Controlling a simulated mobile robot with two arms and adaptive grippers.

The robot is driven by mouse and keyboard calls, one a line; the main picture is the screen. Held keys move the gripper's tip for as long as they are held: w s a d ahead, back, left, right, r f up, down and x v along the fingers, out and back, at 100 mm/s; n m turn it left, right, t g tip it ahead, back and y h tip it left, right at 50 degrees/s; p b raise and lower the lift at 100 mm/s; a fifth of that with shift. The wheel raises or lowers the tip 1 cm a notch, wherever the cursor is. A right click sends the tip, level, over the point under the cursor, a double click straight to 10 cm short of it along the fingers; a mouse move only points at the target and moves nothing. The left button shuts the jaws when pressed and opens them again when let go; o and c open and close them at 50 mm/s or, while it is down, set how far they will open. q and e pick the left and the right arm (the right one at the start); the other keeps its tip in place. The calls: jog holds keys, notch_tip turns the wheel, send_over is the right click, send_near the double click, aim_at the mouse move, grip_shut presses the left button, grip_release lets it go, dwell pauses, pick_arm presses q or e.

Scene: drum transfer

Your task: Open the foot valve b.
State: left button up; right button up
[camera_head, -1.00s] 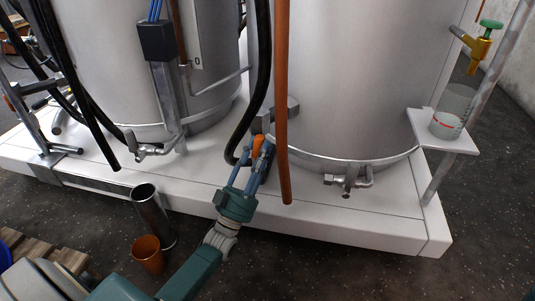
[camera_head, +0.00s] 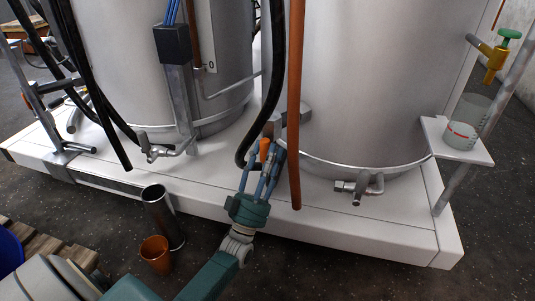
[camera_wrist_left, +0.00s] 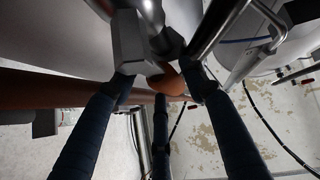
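An orange handle (camera_head: 264,150) sits low between the two big tanks, beside the right tank; I cannot tell whether it is foot valve b. My left gripper (camera_head: 262,165) is at it, with blue fingers spread on either side. In the left wrist view the orange handle (camera_wrist_left: 166,81) lies between and just beyond the dark fingertips (camera_wrist_left: 162,92), below a grey metal fitting (camera_wrist_left: 130,42). The fingers look apart, and I cannot see firm contact. Metal foot valves show at the left tank (camera_head: 160,148) and the right tank (camera_head: 358,187). My right gripper is out of view.
A black hose (camera_head: 276,90) and a copper-coloured pipe (camera_head: 295,110) hang close beside my left gripper. A steel cylinder (camera_head: 163,216) and an orange cup (camera_head: 155,254) stand on the floor in front of the white plinth (camera_head: 330,228). A beaker (camera_head: 462,134) sits on a shelf at right.

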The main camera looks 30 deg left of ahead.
pick_arm(q)
jog(key=shift+o, duration=0.2)
jog(key=v, duration=0.7)
jog(key=shift+s, duration=0.2)
jog(key=shift+f, duration=0.15)
